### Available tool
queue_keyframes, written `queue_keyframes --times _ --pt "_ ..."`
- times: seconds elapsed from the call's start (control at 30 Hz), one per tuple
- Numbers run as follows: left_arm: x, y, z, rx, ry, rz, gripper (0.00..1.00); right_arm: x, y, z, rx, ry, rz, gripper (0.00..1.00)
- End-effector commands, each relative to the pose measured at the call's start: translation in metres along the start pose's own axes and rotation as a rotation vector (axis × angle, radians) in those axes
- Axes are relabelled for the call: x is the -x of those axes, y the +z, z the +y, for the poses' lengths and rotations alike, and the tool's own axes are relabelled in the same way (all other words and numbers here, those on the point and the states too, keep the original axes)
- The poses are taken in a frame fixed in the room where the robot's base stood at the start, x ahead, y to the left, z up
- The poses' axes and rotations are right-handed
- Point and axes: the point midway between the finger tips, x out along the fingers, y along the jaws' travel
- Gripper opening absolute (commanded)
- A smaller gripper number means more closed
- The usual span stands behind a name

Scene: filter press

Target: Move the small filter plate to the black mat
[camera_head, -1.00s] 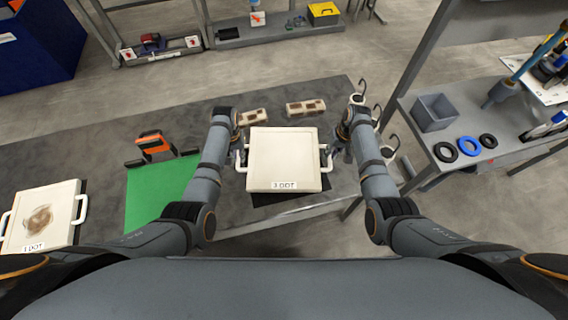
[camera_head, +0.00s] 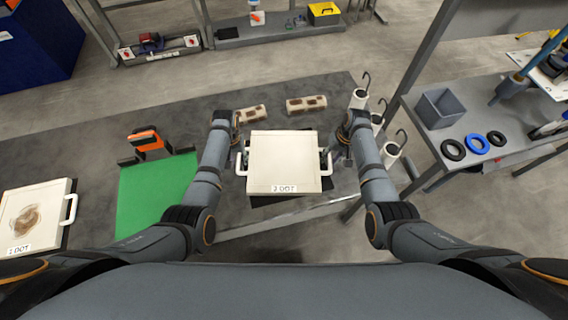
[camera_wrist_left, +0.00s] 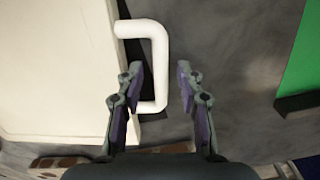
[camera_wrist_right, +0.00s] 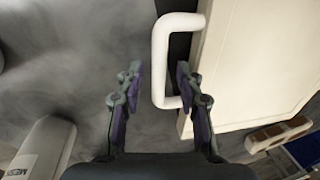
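The cream square filter plate (camera_head: 284,158), with a dot label on its front edge, lies between my grippers, with white handles on both sides. The black mat (camera_head: 262,201) shows as a dark strip under its front edge; the plate hides the rest. My left gripper (camera_wrist_left: 158,72) is open, its fingers on either side of the white left handle (camera_wrist_left: 159,60). My right gripper (camera_wrist_right: 158,72) is open, its fingers on either side of the white right handle (camera_wrist_right: 159,55). A gap shows between fingers and handle bar in both wrist views.
Another cream plate (camera_head: 60,190) with a brown stain lies at far left. A green mat (camera_head: 155,190) with an orange-black tool (camera_head: 148,140) lies beside it. Brown-and-cream blocks (camera_head: 306,104) lie behind the plate. White hooked cylinders (camera_head: 391,152) stand right of my right gripper.

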Motion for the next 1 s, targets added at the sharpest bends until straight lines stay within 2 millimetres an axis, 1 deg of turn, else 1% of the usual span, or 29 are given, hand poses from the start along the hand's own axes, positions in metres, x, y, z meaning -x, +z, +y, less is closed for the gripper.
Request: queue_keyframes --times 0.17,0.27,0.37,0.6,0.7,0.83,1.0 --pt "0.0 0.0 0.0 0.0 0.0 -0.001 0.37 0.0 0.0 0.0 0.0 0.0 0.001 0.37" --pt "0.004 0.0 0.0 0.0 0.0 0.001 0.37 0.0 0.0 0.0 0.0 0.0 0.001 0.37" --pt "0.02 0.0 0.0 0.0 0.001 0.003 0.37 0.001 0.0 0.0 0.0 0.0 0.001 0.37" --pt "0.079 0.0 0.0 0.0 0.001 0.005 0.37 0.0 0.0 0.0 0.0 0.0 0.001 0.37" --pt "0.099 0.0 0.0 0.0 0.0 0.004 0.37 0.0 0.0 0.0 0.0 0.0 0.001 0.37" --pt "0.115 0.0 0.0 -0.001 0.0 0.002 0.37 0.0 0.0 0.0 0.0 0.0 0.001 0.37" --pt "0.121 0.001 0.0 0.0 0.0 0.0 0.37 0.0 0.0 0.0 0.0 0.0 0.001 0.37"
